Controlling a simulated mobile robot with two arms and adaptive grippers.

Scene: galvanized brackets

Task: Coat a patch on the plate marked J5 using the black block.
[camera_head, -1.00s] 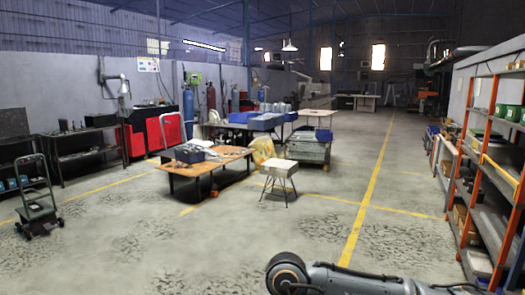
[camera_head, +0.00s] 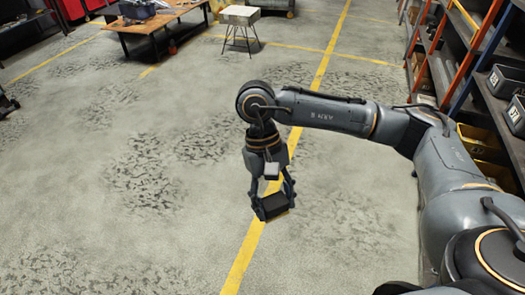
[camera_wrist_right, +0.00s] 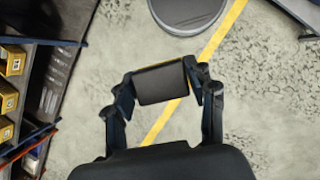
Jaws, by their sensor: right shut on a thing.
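My right gripper (camera_head: 272,205) is shut on the black block (camera_head: 274,204) and holds it above the open floor. In the right wrist view the block (camera_wrist_right: 161,83) sits between the two fingers of the gripper (camera_wrist_right: 160,88), with a thin yellowish edge along one side. No plate marked J5 can be made out in any view. My left gripper is not in view.
A shelf rack (camera_head: 462,65) with orange and blue posts stands at the right and holds dark bins (camera_head: 505,80). A wooden table (camera_head: 150,25) and a small stool (camera_head: 240,15) stand at the back. The floor (camera_head: 150,180) between is clear.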

